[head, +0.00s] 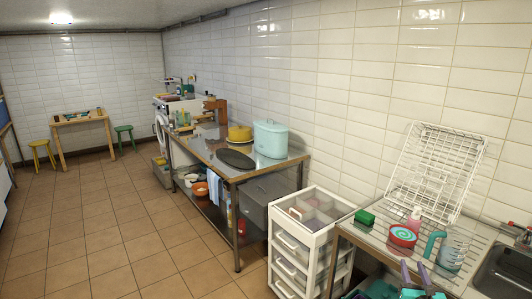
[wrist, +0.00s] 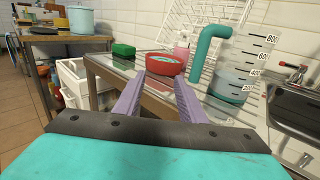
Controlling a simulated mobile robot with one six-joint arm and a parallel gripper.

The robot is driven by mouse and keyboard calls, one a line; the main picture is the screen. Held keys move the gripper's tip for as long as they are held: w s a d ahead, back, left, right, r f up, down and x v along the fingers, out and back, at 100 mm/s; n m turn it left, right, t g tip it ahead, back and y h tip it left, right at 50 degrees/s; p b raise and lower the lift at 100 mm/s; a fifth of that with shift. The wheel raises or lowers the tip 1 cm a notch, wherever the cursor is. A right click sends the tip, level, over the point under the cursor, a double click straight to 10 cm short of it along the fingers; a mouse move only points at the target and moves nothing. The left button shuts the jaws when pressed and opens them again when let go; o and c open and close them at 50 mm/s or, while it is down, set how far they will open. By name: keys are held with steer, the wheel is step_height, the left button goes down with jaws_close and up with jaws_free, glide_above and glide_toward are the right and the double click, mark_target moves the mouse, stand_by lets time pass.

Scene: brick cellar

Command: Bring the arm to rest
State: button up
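My gripper (head: 413,266) shows at the bottom right of the head view, in front of the metal counter (head: 375,242). In the wrist view its two purple fingers (wrist: 160,79) stand apart with an empty gap between them. The gripper is open and holds nothing. A red bowl (wrist: 166,65) with turquoise inside sits on the counter beyond the fingertips. A clear measuring jug (wrist: 240,82) with a teal handle stands to the right of the fingers. It also shows in the head view (head: 455,249), close to the right of my gripper.
A green sponge (head: 365,217), a pink bottle (head: 414,217) and a white wire rack (head: 436,170) are on the counter. A sink (head: 505,270) is at its right. A white drawer unit (head: 298,243) stands left of the counter. The tiled floor (head: 100,235) at left is clear.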

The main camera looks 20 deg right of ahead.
steer(key=w+a+f+n+y, duration=0.1)
steer(key=w+a+f+y, duration=0.1)
steer(key=w+a+f, duration=0.4)
steer(key=w+a+f+t+y, duration=0.15)
steer(key=w+a, duration=0.25)
steer(key=a, duration=0.5)
steer(key=w+a+f+n+g+y, duration=0.1)
steer(key=w+a+f+y, duration=0.15)
steer(key=w+a, duration=0.35)
steer(key=a+f+m+g+y+b, duration=0.1)
steer(key=a+f+m+g, duration=0.4)
steer(key=a+f, duration=1.2)
steer(key=s+a+f+m+g+y, duration=0.1)
steer(key=s+a+f+m+g, duration=0.3)
steer(key=s+a+f+m, duration=0.35)
steer(key=s+a+f+m+g, duration=0.4)
steer(key=s+a+f, duration=0.2)
steer(key=s+f, duration=0.3)
steer(key=s+a+r+m+g+y, duration=0.1)
steer(key=s+a+m+g, duration=0.1)
steer(key=s+m+g, duration=0.2)
steer(key=s+a+r+m+g, duration=0.1)
steer(key=s+m+g, duration=0.3)
steer(key=s+m, duration=0.7)
steer(key=s, duration=0.4)
steer(key=shift+s+a+r+y+b, duration=0.2)
steer(key=shift+s+a+y+b, duration=0.1)
steer(key=shift+s+a+y, duration=0.1)
